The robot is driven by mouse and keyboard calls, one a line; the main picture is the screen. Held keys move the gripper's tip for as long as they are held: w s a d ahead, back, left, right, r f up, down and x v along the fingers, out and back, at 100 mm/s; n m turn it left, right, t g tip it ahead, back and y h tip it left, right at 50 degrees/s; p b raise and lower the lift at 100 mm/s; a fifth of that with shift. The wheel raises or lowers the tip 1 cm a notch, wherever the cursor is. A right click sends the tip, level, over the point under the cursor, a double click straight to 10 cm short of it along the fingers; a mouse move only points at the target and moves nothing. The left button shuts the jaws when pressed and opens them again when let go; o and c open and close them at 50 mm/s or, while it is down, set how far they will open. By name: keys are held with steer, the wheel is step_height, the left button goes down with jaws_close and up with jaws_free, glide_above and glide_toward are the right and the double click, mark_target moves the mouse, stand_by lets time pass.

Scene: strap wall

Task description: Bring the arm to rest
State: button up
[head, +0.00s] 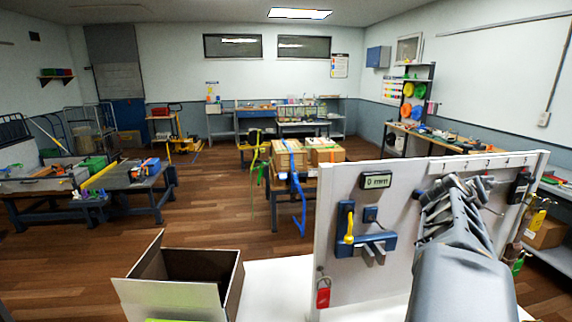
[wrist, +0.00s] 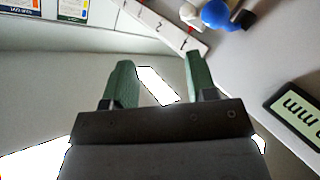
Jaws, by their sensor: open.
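My arm reaches up in front of the white strap wall (head: 335,230) at the right of the head view. My gripper (wrist: 162,82) shows in the wrist view with its two green fingers apart and nothing between them. In the head view the arm hides most of the gripper. The panel with the digital display (head: 376,181) is to the left of the arm. The display also shows at the right edge of the wrist view (wrist: 300,108).
A blue fixture with a yellow handle (head: 348,228) and a red padlock (head: 323,292) are on the wall panel. An open cardboard box (head: 140,293) stands at the front left. Numbered hooks (wrist: 160,25) line the panel's top. Wooden floor behind is partly clear.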

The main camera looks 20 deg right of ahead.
steer(key=w+a+f+n+g+y+b, duration=0.15)
steer(key=a+f+y, duration=0.75)
steer(key=a+f, duration=1.1)
steer(key=a+f+n+y, duration=0.1)
steer(key=a+n+y, duration=0.1)
steer(key=a, duration=0.8)
steer(key=s+a+f+n+y+b, duration=0.1)
steer(key=a+f+n+y, duration=0.1)
steer(key=a, duration=0.9)
steer(key=shift+f+n+t+y, duration=0.15)
steer(key=shift+n+t+y, duration=0.2)
steer(key=shift+n+y, duration=0.1)
